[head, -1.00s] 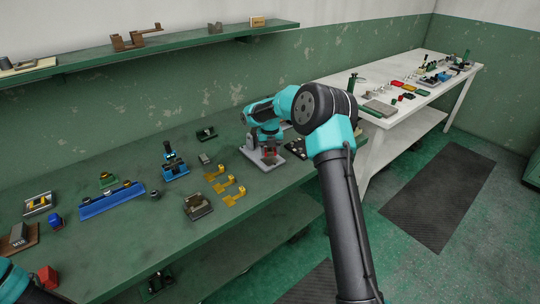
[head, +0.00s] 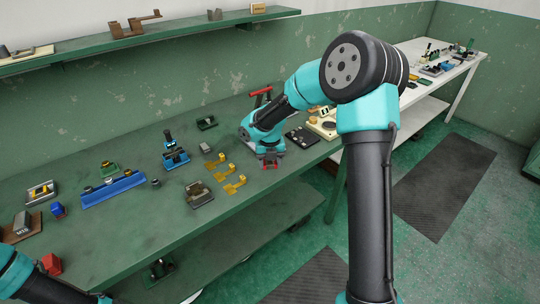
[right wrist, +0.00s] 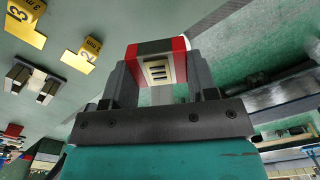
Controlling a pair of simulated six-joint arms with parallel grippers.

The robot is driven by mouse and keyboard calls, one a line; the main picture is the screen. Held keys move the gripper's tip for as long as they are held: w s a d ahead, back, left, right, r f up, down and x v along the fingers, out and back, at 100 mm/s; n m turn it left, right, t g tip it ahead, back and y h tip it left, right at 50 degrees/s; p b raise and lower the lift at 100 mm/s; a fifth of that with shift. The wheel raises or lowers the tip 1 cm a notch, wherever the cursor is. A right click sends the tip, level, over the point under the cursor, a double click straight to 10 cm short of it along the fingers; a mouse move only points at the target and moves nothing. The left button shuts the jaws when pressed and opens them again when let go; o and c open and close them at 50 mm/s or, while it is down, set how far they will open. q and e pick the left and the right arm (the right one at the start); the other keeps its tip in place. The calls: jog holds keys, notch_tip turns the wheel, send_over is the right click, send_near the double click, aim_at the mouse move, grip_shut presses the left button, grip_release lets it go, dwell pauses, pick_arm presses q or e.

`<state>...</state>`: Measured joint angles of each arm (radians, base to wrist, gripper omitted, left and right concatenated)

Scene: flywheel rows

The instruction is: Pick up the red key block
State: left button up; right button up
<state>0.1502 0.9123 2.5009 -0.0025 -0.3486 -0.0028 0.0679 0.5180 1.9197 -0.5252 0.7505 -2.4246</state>
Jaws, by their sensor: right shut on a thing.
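My right gripper (right wrist: 160,80) is shut on a red block (right wrist: 158,64) with a pale, slotted face, which I take as the red key block. The block sits between the two grey fingers in the right wrist view. In the head view my right gripper (head: 268,160) hangs over the right part of the green bench, near its front edge, with a little red showing at its jaws. My left arm crosses the lower left corner; its gripper is out of the picture.
Yellow numbered markers (head: 235,184) and a dark clamp (head: 199,194) lie left of the right gripper. A blue rail (head: 113,190) and a red cube (head: 50,263) are farther left. A dark plate (head: 301,137) and a pale fixture (head: 322,125) are to the right.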

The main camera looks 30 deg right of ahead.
jog(key=shift+s+a, duration=0.15)
jog(key=shift+s, duration=0.15)
dwell(0.4)
